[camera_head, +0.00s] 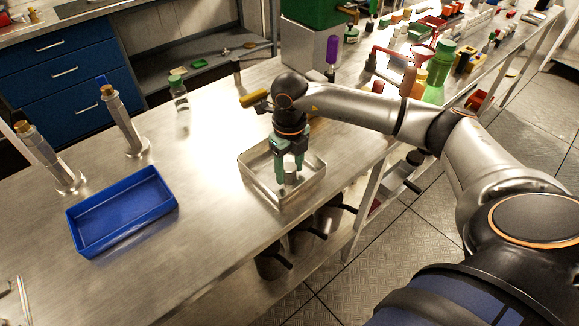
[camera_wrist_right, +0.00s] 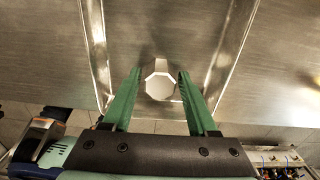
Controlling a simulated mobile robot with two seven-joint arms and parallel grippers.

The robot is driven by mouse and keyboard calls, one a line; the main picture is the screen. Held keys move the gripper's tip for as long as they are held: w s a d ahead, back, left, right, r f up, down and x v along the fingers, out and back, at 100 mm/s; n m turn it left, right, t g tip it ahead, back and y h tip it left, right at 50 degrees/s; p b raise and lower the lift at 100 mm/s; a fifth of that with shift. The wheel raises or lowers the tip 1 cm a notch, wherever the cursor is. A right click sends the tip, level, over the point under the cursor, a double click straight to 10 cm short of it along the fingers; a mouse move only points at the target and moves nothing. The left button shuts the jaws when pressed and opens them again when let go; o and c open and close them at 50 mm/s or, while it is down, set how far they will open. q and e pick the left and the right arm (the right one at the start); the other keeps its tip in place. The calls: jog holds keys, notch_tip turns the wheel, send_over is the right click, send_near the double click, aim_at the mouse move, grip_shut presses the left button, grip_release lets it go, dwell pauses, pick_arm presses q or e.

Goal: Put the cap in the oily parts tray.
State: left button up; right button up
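The pale, many-sided cap (camera_wrist_right: 160,86) shows between the fingertips of my right gripper (camera_wrist_right: 160,78) in the wrist view. A narrow gap shows on both sides of it, so the gripper is open around it. In the head view, my right gripper (camera_head: 289,176) points down inside a shallow metal tray (camera_head: 257,183), with its green fingers low over the tray floor. The cap is mostly hidden there. The tray walls also show in the wrist view (camera_wrist_right: 232,45). I cannot tell whether the cap rests on the tray floor. My left gripper is not in view.
A blue tray (camera_head: 122,213) lies to the left on the metal bench. Two upright metal cylinders with brown tops (camera_head: 123,120) stand behind it. A small clear bottle (camera_head: 179,93) and a yellow-handled thing (camera_head: 254,98) are farther back. Bench between the trays is clear.

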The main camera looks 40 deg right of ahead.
aim_at(289, 167)
jog(key=shift+o, duration=0.8)
notch_tip(289, 167, up, 12)
jog(key=shift+r+b, duration=0.2)
jog(key=shift+b, duration=0.1)
jog(key=shift+f, duration=0.1)
